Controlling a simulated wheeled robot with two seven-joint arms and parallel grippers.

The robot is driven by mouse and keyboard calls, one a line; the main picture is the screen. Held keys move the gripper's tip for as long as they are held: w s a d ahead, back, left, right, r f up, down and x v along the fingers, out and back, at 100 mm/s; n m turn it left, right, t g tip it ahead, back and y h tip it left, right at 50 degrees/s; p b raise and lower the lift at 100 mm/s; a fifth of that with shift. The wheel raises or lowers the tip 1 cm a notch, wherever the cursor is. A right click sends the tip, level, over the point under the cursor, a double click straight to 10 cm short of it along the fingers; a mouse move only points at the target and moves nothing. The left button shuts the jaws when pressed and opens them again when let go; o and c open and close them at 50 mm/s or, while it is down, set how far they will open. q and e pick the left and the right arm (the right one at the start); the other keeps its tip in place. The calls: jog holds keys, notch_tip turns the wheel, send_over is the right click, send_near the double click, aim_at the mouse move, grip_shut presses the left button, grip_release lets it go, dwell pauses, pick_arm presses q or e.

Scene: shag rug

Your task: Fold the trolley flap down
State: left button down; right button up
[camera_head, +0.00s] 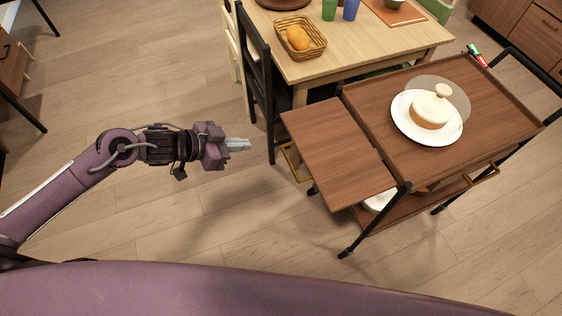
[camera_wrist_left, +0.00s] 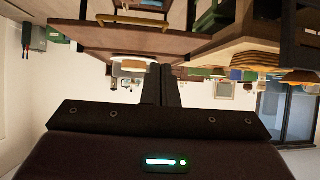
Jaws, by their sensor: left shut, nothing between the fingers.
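The trolley (camera_head: 455,140) has a dark wooden top with a rim and a black frame. Its wooden flap (camera_head: 335,152) sticks out from the left side, about level with the top. A brass handle (camera_head: 294,162) shows at the flap's left edge. My left gripper (camera_head: 247,145) is shut and empty, to the left of the flap and apart from it. Its fingers show in the left wrist view (camera_wrist_left: 162,80), where the scene is upside down and a brass handle (camera_wrist_left: 132,20) lies beyond them. My right gripper is out of view.
A white plate (camera_head: 402,125) with a cake under a clear dome stands on the trolley top. A table (camera_head: 375,45) with a basket (camera_head: 312,50) stands behind, with a black chair (camera_head: 262,90) near my left gripper.

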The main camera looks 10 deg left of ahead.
pick_arm(q)
jog(key=w+d+f+m+g+p, duration=0.1)
jog(key=w+d+f, duration=0.1)
jog(key=d+f, duration=0.5)
jog(key=d, duration=0.2)
jog(key=shift+d+f, duration=0.25)
jog(key=shift+d, duration=0.15)
